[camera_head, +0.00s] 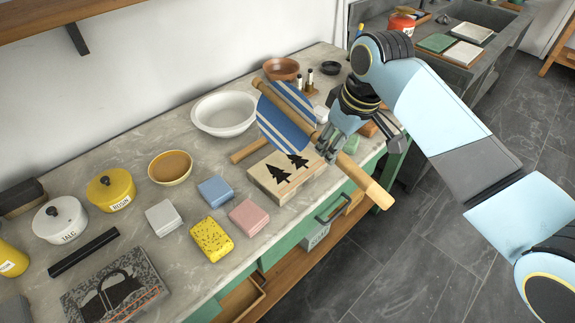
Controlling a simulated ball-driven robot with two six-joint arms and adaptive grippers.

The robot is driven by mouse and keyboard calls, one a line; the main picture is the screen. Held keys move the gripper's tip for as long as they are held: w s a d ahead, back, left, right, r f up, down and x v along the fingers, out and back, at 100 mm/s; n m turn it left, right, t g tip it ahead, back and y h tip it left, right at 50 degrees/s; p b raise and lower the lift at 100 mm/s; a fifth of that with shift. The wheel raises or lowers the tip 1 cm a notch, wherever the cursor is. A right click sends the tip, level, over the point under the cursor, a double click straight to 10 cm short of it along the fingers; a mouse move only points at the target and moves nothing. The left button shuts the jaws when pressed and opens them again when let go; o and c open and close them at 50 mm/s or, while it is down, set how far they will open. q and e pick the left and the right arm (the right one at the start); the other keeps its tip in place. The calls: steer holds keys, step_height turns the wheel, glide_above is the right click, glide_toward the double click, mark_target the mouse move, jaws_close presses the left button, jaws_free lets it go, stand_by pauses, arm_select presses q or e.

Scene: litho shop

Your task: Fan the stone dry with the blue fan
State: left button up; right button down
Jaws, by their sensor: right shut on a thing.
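The blue fan (279,127) has white stripes and a long wooden handle (362,182) running diagonally. My right gripper (328,147) is shut on the fan's handle and holds it over the bench, above and partly in front of the stone. The stone (268,181) is a pale tan block with black pine trees drawn on its top. Its far right part is partly hidden by the fan and gripper. I cannot tell whether its surface is wet. My left gripper is out of view.
A white bowl (224,128) stands behind the stone. A yellow sponge (212,240), pink block (249,217) and blue block (215,191) lie left of it. A wooden rod end (243,153) sticks out beside the stone. Labelled pots (60,225) stand farther left.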

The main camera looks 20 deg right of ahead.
steer(key=shift+d, duration=0.1)
steer(key=shift+w+v, duration=0.2)
steer(key=shift+v, duration=0.75)
steer(key=shift+w+v, duration=0.25)
steer(key=shift+v, duration=0.75)
steer(key=shift+r, duration=0.1)
